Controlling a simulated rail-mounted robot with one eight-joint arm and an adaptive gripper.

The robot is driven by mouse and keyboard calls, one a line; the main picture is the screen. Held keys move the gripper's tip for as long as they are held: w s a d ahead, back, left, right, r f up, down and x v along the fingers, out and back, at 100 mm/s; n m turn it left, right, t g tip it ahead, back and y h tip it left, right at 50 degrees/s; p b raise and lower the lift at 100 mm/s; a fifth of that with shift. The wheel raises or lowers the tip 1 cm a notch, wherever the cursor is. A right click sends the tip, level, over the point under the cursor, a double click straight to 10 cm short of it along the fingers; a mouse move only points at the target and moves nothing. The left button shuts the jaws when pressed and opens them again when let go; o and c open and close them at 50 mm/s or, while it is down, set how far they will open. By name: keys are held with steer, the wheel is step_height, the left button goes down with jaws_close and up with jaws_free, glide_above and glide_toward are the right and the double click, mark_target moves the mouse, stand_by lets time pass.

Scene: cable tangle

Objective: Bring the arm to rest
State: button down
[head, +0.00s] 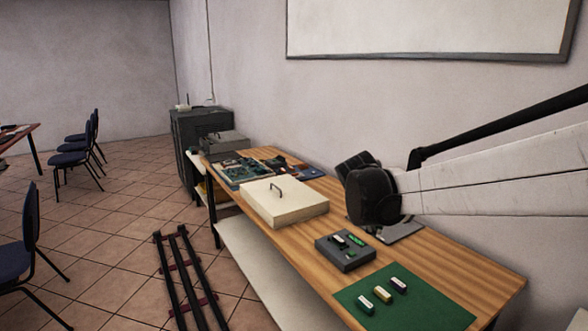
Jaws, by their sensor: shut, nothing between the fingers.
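My arm reaches in from the right edge above the wooden workbench (487,289). Its long white link (490,178) ends in a dark rounded joint (373,196), with another dark part of mine (354,163) just behind it. No gripper fingers can be made out; that end of the arm is hidden behind the joint or out of sight. The visible part of the arm hangs over the bench, apparently clear of the things on it.
A green mat (430,309) carries three small blocks. Beside it stand a dark slotted tray (345,261) and a cream box with a handle (285,209). Circuit boards (240,172) lie farther back. Dark rails (181,275) run along the floor. A wall is behind the bench.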

steer(key=s+r+m+y, duration=0.25)
steer(key=s+m, duration=0.25)
steer(key=s, duration=1.3)
steer(key=s+a+f+m+y, duration=0.1)
steer(key=s+f+m, duration=0.1)
steer(key=s, duration=0.5)
steer(key=s+f+m+t+y, duration=0.1)
steer(key=s+f+m, duration=0.1)
steer(key=s+m, duration=0.2)
steer(key=s, duration=0.3)
steer(key=shift+s+a+t, duration=0.25)
steer(key=shift+a+t, duration=0.05)
steer(key=shift+a, duration=0.1)
